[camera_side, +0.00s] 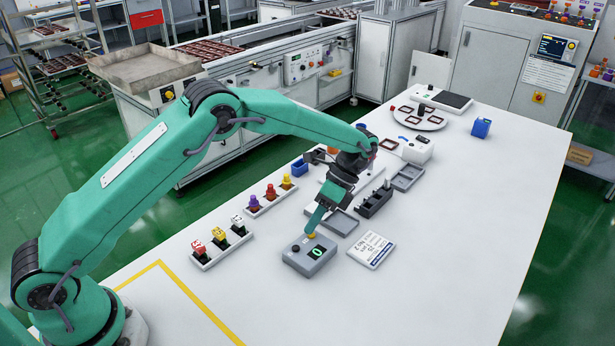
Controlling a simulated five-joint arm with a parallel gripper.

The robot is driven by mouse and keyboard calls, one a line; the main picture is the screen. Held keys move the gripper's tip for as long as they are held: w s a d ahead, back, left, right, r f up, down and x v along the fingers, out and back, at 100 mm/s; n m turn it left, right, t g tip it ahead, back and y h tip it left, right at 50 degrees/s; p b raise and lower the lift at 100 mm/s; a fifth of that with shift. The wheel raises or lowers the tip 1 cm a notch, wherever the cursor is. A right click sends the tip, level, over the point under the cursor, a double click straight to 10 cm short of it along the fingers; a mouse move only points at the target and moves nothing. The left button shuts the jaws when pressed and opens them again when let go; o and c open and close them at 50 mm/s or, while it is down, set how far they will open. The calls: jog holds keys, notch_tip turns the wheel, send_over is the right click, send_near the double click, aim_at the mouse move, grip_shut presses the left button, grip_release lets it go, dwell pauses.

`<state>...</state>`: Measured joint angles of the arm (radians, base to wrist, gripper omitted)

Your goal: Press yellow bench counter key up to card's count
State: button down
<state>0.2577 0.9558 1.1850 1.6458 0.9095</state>
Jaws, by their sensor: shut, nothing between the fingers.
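The bench counter is a grey box (298,262) on the white table, with a small dark display (317,252) showing a green digit that looks like 0. Its yellow key (311,235) shows as a small patch at the tip of my gripper (312,229). My gripper is shut and empty, pointing down at the key; I cannot tell whether it touches or hovers just above. A white card (371,250) with printed dark text lies flat to the right of the counter. Its text is too small to read surely.
A rack (221,250) with red, yellow and white pieces stands left of the counter, another with coloured knobs (270,193) behind it. Grey trays (341,222) and a dark holder (374,201) stand behind the card. The table's right and front are clear.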

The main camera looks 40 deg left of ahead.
aim_at(314, 233)
jog(key=shift+f, duration=0.4)
dwell(0.8)
jog(key=shift+r, duration=0.8)
jog(key=shift+r, duration=0.1)
dwell(0.3)
jog(key=shift+r, duration=2.45)
dwell(0.9)
notch_tip(314, 233, up, 4)
jog(key=shift+d+f, duration=0.15)
jog(key=shift+f, duration=0.1)
dwell(0.4)
